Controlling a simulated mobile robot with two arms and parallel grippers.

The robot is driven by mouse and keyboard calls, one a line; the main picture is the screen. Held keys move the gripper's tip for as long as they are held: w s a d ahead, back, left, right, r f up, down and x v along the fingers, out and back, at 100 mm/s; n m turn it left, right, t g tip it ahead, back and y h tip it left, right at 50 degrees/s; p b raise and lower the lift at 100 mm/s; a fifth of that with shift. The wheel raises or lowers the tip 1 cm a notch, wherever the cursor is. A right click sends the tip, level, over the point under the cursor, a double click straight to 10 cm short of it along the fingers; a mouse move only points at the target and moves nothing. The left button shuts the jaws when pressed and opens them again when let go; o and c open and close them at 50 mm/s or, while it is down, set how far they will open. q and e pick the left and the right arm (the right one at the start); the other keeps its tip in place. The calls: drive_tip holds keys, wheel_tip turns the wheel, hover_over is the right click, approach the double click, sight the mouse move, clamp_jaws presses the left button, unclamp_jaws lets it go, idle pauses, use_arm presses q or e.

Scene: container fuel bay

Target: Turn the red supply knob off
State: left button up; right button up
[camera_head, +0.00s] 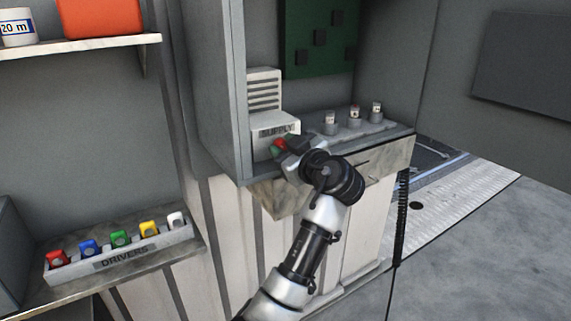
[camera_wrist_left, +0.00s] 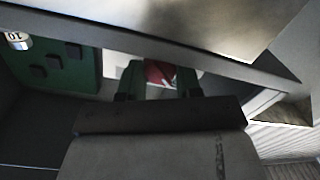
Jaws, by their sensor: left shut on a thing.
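The red supply knob (camera_head: 281,143) is on the front of a white box (camera_head: 275,125) labelled SUPPLY, inside the open grey cabinet. My left gripper (camera_head: 284,147) is at the box front, with its fingers at the knob. In the left wrist view, the red knob (camera_wrist_left: 158,72) shows between the two green-tipped fingers (camera_wrist_left: 158,84), which are shut on it. The gripper and wrist hide part of the knob, so its turned position cannot be told. My right gripper is not in view.
Several small cylinders stand on a grey strip (camera_head: 388,127) on the cabinet shelf, right of the SUPPLY box. A green panel (camera_head: 319,40) is behind them. A DRIVERS tray (camera_head: 125,262) with coloured items sits on a lower shelf at left. The cabinet's left wall (camera_head: 215,85) is close to the gripper.

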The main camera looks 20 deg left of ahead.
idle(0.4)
use_arm(q)
drive_tip(key=o, duration=0.9)
